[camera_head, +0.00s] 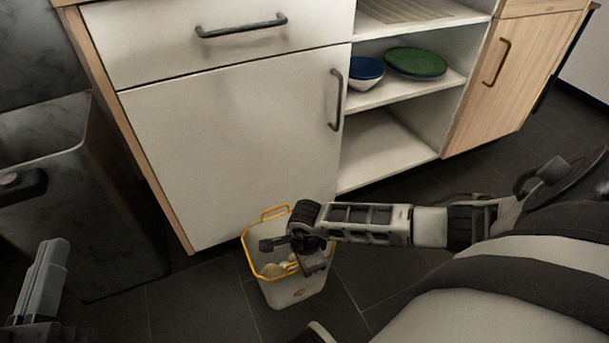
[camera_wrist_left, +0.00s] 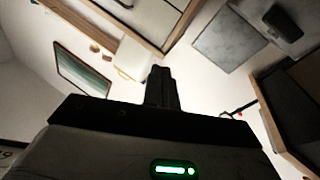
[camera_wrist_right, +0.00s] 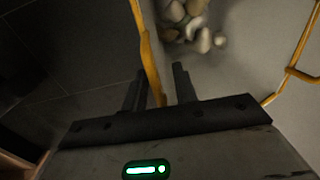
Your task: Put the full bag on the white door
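The full bag (camera_head: 290,293), a pale open-topped container with a yellow rim and yellow handles, stands on the dark floor in front of the cabinet. Pale rounded pieces lie inside it; they also show in the right wrist view. My right gripper (camera_wrist_right: 156,80) is at the bag's rim, its two fingers apart with a yellow strip between them. In the head view my right wrist covers part of the bag. The white door (camera_head: 230,145) is closed behind the bag, with a dark upright handle (camera_head: 337,100). My left gripper (camera_wrist_left: 161,85) is empty, fingers together, at the head view's lower left.
A white drawer (camera_head: 190,50) with a dark handle is above the door. Open shelves to the right hold a blue bowl (camera_head: 365,72) and a green plate (camera_head: 416,62). A wooden door (camera_head: 500,80) stands farther right. A dark grey bin (camera_head: 85,200) stands left of the cabinet.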

